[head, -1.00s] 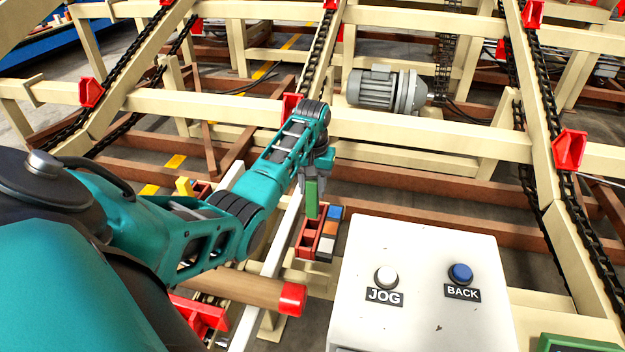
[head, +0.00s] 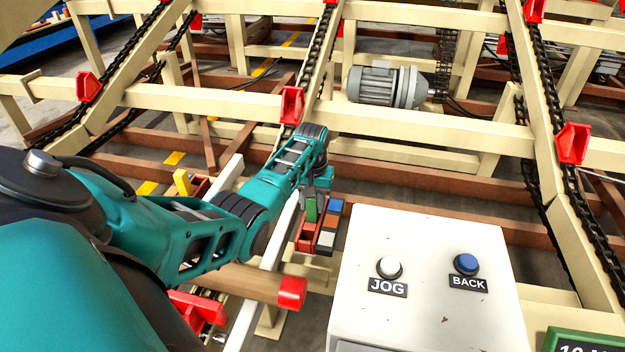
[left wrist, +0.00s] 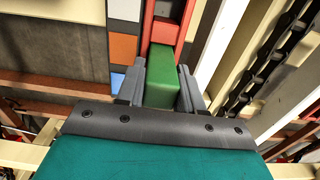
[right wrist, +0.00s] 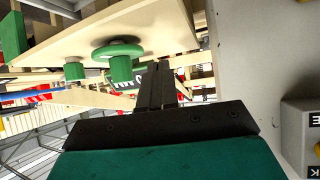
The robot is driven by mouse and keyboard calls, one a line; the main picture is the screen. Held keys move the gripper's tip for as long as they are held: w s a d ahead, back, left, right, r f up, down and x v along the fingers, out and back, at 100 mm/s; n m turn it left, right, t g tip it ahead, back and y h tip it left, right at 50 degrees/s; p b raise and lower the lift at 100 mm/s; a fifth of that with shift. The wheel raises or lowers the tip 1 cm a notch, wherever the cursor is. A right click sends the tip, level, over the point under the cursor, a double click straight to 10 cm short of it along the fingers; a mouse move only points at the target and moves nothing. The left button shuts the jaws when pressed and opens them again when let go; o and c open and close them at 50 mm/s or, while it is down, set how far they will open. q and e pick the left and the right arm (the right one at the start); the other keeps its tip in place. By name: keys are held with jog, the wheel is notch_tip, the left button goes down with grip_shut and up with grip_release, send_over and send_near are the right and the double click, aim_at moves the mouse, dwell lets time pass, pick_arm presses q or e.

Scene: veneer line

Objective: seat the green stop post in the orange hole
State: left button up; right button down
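The green stop post (head: 311,210) stands upright between the fingers of my left gripper (head: 315,190), at the red rack (head: 303,240). In the left wrist view both fingers flank the green post (left wrist: 162,78) closely. The rack has a strip of blue (head: 336,207), orange (head: 331,223) and pale patches beside its holes. In the left wrist view the post's far end meets the red rack (left wrist: 147,22) about level with the orange patch (left wrist: 124,47). Its lower end is hidden, so depth is unclear. My right gripper (right wrist: 156,85) has its fingers together and empty.
A white control box (head: 425,265) with JOG and BACK buttons stands right of the rack. A yellow post (head: 182,182) is at the left, behind my left arm. A red-ended roller (head: 290,292) lies in front. In the right wrist view a green round knob (right wrist: 120,62) sits near the fingers.

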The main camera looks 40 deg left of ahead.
pick_arm(q)
jog(key=o, duration=0.5)
jog(key=shift+c, duration=0.2)
notch_tip(320, 180, up, 5)
jog(key=shift+r+p, duration=0.2)
jog(key=shift+p, duration=0.85)
notch_tip(320, 180, up, 6)
jog(key=shift+f+p, duration=0.1)
jog(key=shift+p, duration=0.6)
jog(key=shift+r, duration=0.55)
pick_arm(e)
jog(key=shift+s+d+r+h, duration=0.3)
jog(key=shift+s+d+r, duration=0.1)
jog(key=shift+d+r, duration=0.35)
jog(key=shift+s, duration=0.1)
